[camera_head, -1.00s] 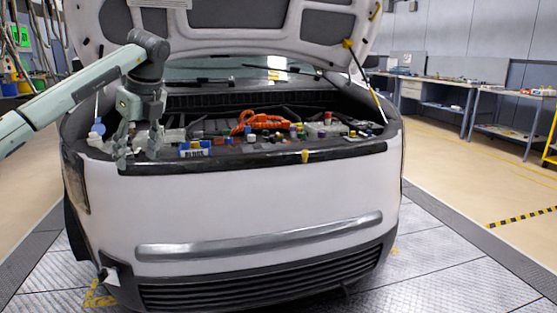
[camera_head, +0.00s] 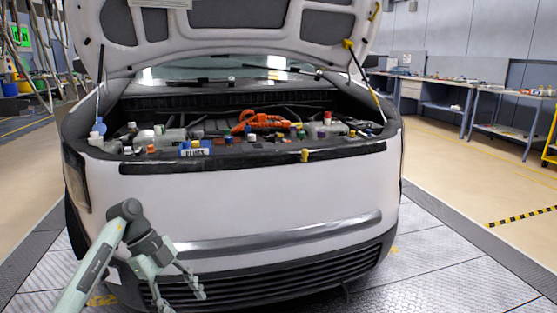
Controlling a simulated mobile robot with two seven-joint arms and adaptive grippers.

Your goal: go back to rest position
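My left gripper (camera_head: 180,296) is low in front of the car's bumper at the lower left. Its fingers are spread apart with nothing between them. My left arm comes in from the bottom left edge. The white car (camera_head: 250,196) stands ahead with its hood (camera_head: 243,30) raised. Its open engine bay (camera_head: 300,135) shows caps, orange cables and a blue-and-white labelled part (camera_head: 194,149). My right gripper is not in view.
Workbenches (camera_head: 435,90) with items line the wall at the right. A yellow-black floor strip (camera_head: 522,217) lies at the right. A prop (camera_head: 364,78) stands at the hood's right side. The floor right of the car is clear.

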